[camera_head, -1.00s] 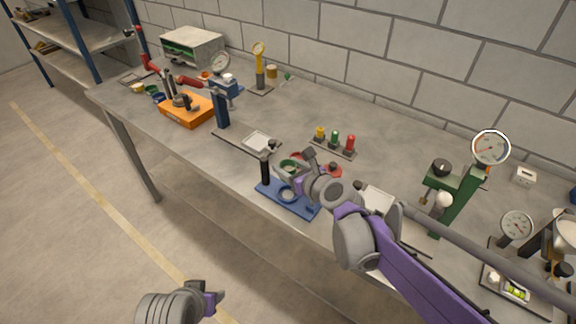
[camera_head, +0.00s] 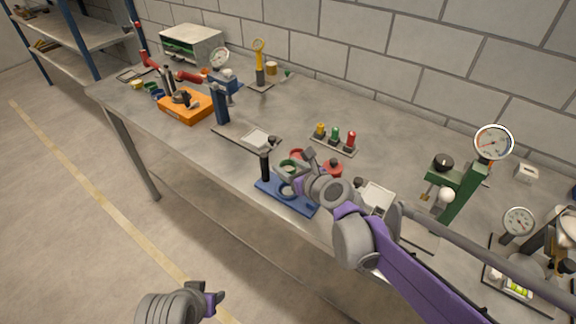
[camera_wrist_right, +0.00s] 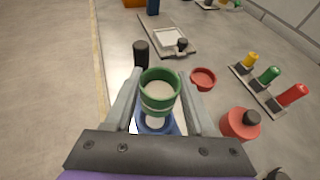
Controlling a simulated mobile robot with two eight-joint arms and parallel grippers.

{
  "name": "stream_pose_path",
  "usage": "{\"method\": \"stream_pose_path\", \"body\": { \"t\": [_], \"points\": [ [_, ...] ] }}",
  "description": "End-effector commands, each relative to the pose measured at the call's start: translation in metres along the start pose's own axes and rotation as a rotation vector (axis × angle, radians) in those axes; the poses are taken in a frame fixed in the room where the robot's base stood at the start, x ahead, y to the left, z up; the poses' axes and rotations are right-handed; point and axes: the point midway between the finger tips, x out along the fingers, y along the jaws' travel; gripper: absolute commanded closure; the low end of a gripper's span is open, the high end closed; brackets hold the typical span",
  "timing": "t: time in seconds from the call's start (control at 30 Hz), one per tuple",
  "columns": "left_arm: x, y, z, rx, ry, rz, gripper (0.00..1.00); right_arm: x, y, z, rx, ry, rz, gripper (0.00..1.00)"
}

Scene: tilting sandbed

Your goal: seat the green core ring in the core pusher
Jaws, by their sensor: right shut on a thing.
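The green core ring (camera_head: 290,166) is held between the fingers of my right gripper (camera_head: 294,177). In the right wrist view the ring (camera_wrist_right: 158,103) is upright, its open top facing the camera, with a finger on each side. Below it is a blue base plate with a black post (camera_head: 265,166), which looks like the core pusher (camera_head: 301,204). The ring hides much of the round seat on it, and I cannot tell whether they touch. My left gripper (camera_head: 214,299) is empty, low at the front, off the table; its jaw opening is unclear.
A red dish (camera_wrist_right: 203,78) and a red knobbed piece (camera_wrist_right: 240,123) lie right of the ring. A tray (camera_head: 335,145) holds yellow, green and red plugs. A green gauge stand (camera_head: 462,193) stands further right. The table's front edge is close to the blue base.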

Motion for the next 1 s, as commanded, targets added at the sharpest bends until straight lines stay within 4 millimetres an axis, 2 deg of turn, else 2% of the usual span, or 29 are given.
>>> {"method": "stream_pose_path", "body": {
  "t": [1.0],
  "points": [
    [0.01,0.0,0.009,0.0,-0.006,0.0,0.5,0.006,0.0,-0.015,0.001,0.0,-0.001,1.0]
  ]
}}
